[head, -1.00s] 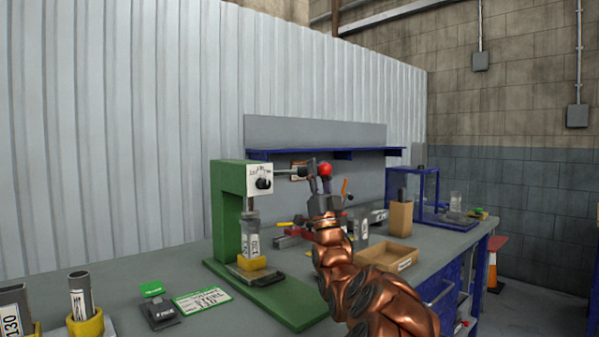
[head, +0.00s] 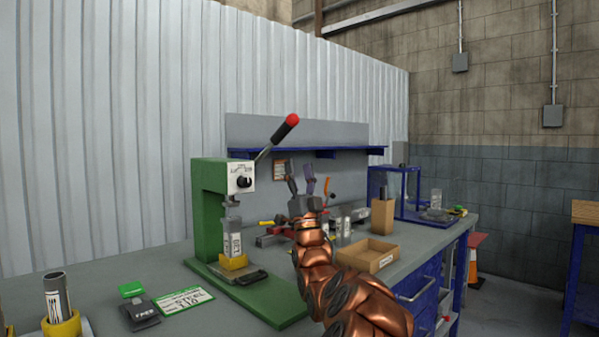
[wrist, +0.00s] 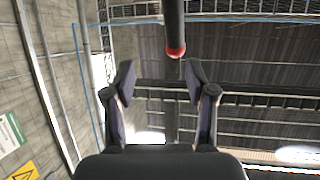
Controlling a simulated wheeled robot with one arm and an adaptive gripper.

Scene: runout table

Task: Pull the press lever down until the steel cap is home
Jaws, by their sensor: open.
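The green press (head: 207,215) stands on the bench, left of centre in the head view. Its lever (head: 270,144) slants up and right to a red knob (head: 292,120). A labelled cylinder (head: 233,232) stands upright in a yellow holder (head: 232,262) under the press ram. The steel cap cannot be told apart from the ram and cylinder top. My gripper (head: 301,184) is open and empty, below the knob and apart from it. In the wrist view the red knob (wrist: 176,52) shows beyond the spread fingertips (wrist: 157,82), near the top centre.
An open cardboard box (head: 368,256) and a taller brown box (head: 383,216) stand to the right on the bench. A blue shelf (head: 315,152) runs behind.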

